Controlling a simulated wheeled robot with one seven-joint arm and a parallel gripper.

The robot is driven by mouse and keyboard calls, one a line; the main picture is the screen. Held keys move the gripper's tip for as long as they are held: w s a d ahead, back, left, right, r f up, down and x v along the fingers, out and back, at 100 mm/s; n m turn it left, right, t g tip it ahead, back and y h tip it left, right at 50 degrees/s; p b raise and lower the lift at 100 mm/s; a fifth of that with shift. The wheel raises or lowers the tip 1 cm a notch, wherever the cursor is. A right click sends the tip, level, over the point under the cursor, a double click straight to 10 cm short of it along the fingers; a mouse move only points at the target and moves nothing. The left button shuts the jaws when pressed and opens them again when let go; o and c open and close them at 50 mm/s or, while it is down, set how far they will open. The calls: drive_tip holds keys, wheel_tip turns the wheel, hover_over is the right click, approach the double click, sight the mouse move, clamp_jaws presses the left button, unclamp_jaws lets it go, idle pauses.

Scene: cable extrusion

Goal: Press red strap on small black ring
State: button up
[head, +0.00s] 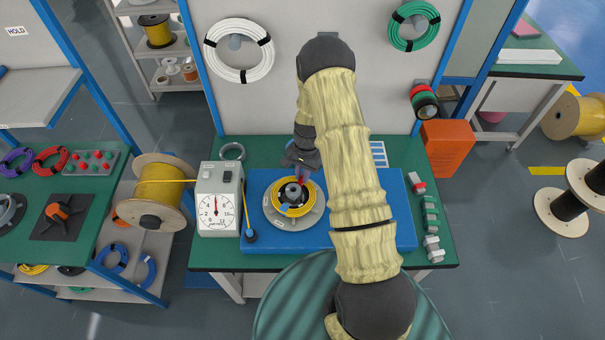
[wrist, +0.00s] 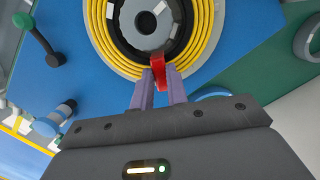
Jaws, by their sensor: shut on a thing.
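The red strap (wrist: 158,70) is between the fingers of my gripper (wrist: 160,75) in the wrist view, and the fingers are shut on it. The strap's far end reaches the edge of the black ring (wrist: 125,40), which sits around a grey hub inside a yellow cable coil (wrist: 95,22). I cannot tell whether the strap is pressed on the ring. In the head view my gripper (head: 301,172) is over the back of the coil (head: 291,210), and the red strap (head: 302,180) shows only as a small red patch. My arm hides part of the bench to the right.
The coil sits on a round grey plate (head: 273,218) on a blue board (head: 345,235). A dial gauge box (head: 219,200) stands to the left, with a yellow cable reel (head: 158,190) beyond it. Small red, green and grey blocks (head: 431,215) line the right bench edge.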

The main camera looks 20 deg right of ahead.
drive_tip(key=shift+f+b, duration=0.35)
drive_tip(key=shift+f, duration=0.1)
idle(1.4)
drive_tip(key=o, duration=0.9)
drive_tip(key=shift+c, duration=0.2)
drive_tip(key=shift+r, duration=0.1)
drive_tip(key=shift+r+p, duration=2.5)
drive_tip(key=shift+r, duration=1.5)
